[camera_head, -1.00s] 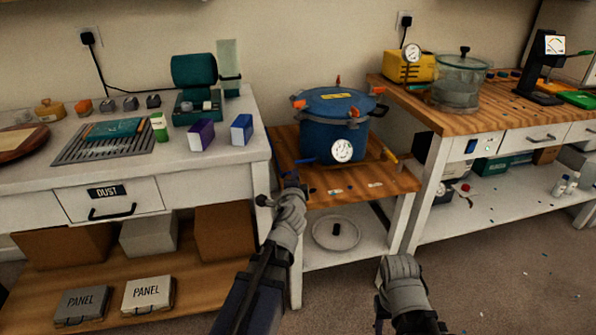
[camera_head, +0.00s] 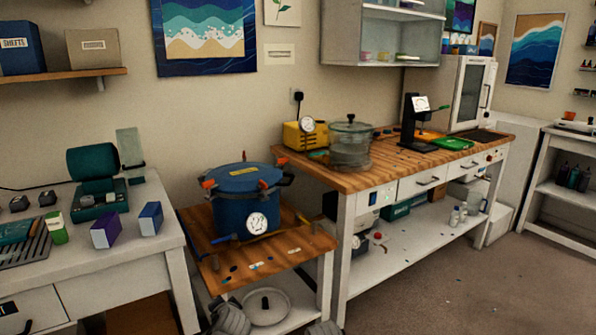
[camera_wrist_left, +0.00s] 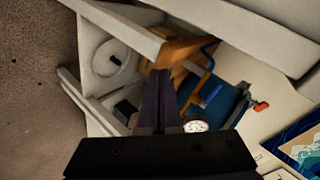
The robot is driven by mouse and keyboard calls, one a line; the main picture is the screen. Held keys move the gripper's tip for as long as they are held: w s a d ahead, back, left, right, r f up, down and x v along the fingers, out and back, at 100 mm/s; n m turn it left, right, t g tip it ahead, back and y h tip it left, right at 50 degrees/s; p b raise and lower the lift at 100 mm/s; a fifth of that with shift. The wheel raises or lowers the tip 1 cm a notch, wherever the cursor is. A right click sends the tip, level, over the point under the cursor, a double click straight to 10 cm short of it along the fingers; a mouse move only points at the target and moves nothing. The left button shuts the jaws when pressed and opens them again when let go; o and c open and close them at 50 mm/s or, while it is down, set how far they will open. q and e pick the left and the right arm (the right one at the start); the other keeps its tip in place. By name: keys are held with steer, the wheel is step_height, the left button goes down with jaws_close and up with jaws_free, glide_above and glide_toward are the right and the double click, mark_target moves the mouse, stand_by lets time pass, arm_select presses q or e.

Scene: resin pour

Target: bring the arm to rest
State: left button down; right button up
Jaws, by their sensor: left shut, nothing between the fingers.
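My left gripper (camera_wrist_left: 160,78) is shut and empty in the left wrist view, its dark fingers together. In the head view, the grey wrist of my left arm shows at the bottom edge, in front of the small wooden-topped stand (camera_head: 272,262). The blue pressure pot (camera_head: 247,195) stands on that stand with its lid on and a white gauge at its front. It also shows in the left wrist view (camera_wrist_left: 222,108), apart from my fingers. Only a grey bit of my right arm shows at the bottom edge; its gripper is out of view.
A round white lid (camera_head: 266,307) lies on the stand's lower shelf. The left bench (camera_head: 150,215) holds purple and blue boxes. The right workbench (camera_head: 365,181) holds a yellow gauge unit (camera_head: 298,138), a glass chamber (camera_head: 350,150) and a black press (camera_head: 411,125). Open floor (camera_head: 480,285) lies at right.

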arm_select(q)
steer(key=s+d+f+n+g+h, duration=0.2)
steer(key=s+d+f+g, duration=0.3)
steer(key=s+d, duration=0.35)
steer(key=s+d+f+n+g+h, duration=0.2)
steer(key=s+d+f+g, duration=0.4)
steer(key=s, duration=0.4)
step_height(320, 180, up, 29)
steer(key=d+p, duration=0.2)
steer(key=p, duration=2.5)
steer(key=shift+s+t+p, duration=0.3)
steer(key=shift+s+p, duration=0.05)
steer(key=shift+s, duration=0.1)
steer(key=shift+f, duration=0.1)
